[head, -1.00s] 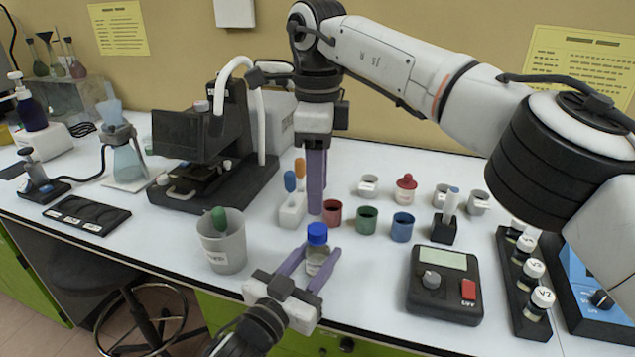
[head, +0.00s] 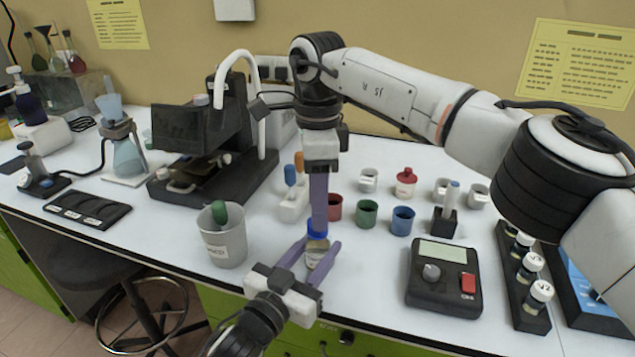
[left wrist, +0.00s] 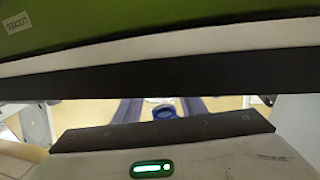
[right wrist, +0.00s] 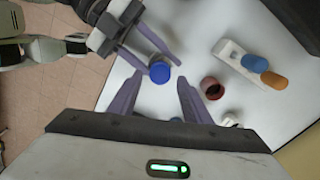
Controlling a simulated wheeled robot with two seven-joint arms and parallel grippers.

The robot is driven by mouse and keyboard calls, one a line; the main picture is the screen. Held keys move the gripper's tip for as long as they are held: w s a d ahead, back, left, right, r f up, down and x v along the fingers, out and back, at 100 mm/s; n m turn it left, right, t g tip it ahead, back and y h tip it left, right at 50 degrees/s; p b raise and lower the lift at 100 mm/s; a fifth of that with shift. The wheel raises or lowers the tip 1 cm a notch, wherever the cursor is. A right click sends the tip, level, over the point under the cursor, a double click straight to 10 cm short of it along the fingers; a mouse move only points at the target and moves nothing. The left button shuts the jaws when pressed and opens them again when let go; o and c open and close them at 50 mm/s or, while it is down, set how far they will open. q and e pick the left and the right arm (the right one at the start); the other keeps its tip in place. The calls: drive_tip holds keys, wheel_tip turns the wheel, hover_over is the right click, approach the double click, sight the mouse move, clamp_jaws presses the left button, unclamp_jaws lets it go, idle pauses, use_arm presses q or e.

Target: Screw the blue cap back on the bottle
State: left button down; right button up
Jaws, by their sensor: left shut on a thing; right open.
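My left gripper (head: 318,254) is shut on a small clear bottle (head: 316,248) and holds it upright near the table's front edge. The blue cap (head: 317,235) sits on top of the bottle; whether it is screwed tight I cannot tell. The cap also shows in the left wrist view (left wrist: 165,113) and in the right wrist view (right wrist: 160,72). My right gripper (head: 319,218) points down just above the cap, its fingers overlapping the cap's top in the head view. In the right wrist view its fingers are open, with the cap between and beyond the tips.
A grey beaker (head: 225,245) stands left of the bottle. Red (head: 334,207), green (head: 366,212) and blue (head: 402,224) cups stand behind it to the right. A black meter (head: 444,275) lies to the right. A rack of vials (head: 523,287) is farther right.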

drive_tip(key=shift+f, duration=1.55)
drive_tip(key=c, duration=1.1)
drive_tip(key=shift+o, duration=0.2)
drive_tip(key=m, duration=1.1)
drive_tip(key=shift+m, duration=0.3)
drive_tip(key=o, duration=1.1)
drive_tip(key=shift+o, duration=0.2)
drive_tip(key=shift+r, duration=2.25)
